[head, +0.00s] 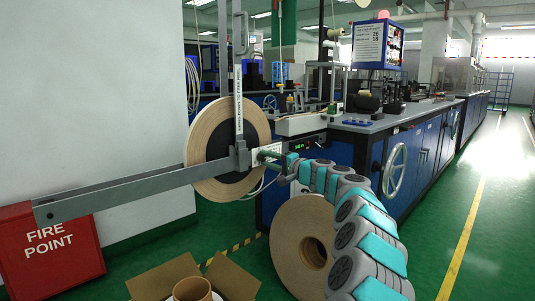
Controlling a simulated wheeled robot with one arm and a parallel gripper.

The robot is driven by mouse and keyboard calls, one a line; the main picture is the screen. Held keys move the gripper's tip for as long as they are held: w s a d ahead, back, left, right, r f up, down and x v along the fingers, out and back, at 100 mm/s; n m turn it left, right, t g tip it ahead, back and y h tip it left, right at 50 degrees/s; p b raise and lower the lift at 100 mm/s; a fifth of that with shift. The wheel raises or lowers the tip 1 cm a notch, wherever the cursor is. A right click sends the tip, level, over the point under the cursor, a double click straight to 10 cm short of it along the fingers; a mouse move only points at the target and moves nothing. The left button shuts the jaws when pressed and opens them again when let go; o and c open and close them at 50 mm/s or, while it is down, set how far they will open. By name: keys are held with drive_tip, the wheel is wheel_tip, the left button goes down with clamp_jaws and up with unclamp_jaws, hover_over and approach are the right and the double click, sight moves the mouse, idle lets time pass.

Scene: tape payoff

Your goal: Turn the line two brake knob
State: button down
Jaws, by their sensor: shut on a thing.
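A large tan tape roll (210,130) with a dark hub hangs on a grey bracket (238,158), joined to an upright strip and a long grey bar. My gripper (267,157) reaches in from the right to the right side of this bracket, at hub height. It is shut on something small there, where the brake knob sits. The jaws hide most of the knob, so its angle and any mark on it cannot be told. A small panel with green digits (300,145) is just behind my wrist.
A second tan roll (290,245) stands on the floor below my arm. An open cardboard box (232,275) is at the front. A red fire point box (48,250) stands left. A blue machine with a handwheel (395,170) is right; the green aisle beyond is clear.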

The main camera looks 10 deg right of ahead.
drive_tip(key=m+p, duration=0.4)
drive_tip(key=m, duration=0.1)
drive_tip(key=shift+r, duration=0.1)
drive_tip(key=shift+f+m+p, duration=0.2)
drive_tip(key=shift+m+p, duration=1.15)
drive_tip(key=shift+m, duration=0.35)
drive_tip(key=c, duration=0.6)
unclamp_jaws()
drive_tip(key=shift+s+d, duration=0.1)
drive_tip(key=shift+b+v, duration=0.45)
drive_tip(key=shift+v, duration=3.3)
